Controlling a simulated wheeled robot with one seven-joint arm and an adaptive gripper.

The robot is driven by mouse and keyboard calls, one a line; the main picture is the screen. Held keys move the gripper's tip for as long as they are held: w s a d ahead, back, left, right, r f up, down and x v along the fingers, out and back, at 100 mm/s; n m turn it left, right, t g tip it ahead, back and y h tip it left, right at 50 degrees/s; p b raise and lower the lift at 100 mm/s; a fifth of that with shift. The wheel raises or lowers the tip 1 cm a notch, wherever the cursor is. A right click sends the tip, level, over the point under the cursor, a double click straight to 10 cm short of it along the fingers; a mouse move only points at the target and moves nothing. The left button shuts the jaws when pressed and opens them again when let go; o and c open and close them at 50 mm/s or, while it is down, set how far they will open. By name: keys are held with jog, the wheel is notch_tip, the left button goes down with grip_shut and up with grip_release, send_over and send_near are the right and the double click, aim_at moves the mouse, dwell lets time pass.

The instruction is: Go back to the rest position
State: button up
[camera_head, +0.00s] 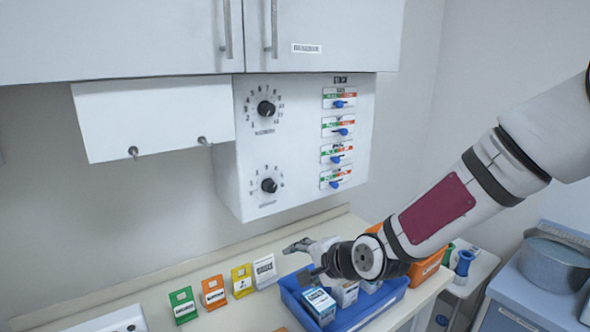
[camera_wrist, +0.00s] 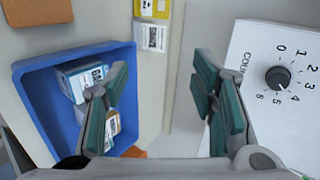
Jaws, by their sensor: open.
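My gripper (camera_head: 304,258) is at the end of my arm, which comes in from the right in the head view. It hangs above the blue tray (camera_head: 377,306) on the counter. In the wrist view my gripper (camera_wrist: 160,95) has its two green-padded fingers spread wide, with nothing between them. Several small boxes stand in the tray, among them a white and teal box (camera_head: 319,305). My arm hides part of the tray and of the orange bin (camera_head: 428,266) behind it.
A white control panel (camera_head: 300,185) with two black knobs and several blue switches is mounted on the wall above the counter. Green, orange, yellow and white cards (camera_head: 213,292) stand along the counter. A side table (camera_head: 535,290) with a grey pot is at right. Counter space left of the tray is partly free.

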jog(key=s+d+r+n+g+h, duration=0.2)
jog(key=s+d+r+n+h, duration=0.55)
jog(key=s+d, duration=0.45)
jog(key=s+d+r+n, duration=0.1)
jog(key=s+r, duration=0.3)
jog(key=s, duration=0.4)
jog(key=s+d+r+n+y, duration=0.1)
jog(key=s+d+r, duration=0.3)
jog(key=s, duration=0.4)
jog(key=shift+d+n+g, duration=0.2)
jog(key=shift+n+g, duration=0.2)
jog(key=shift+n, duration=0.05)
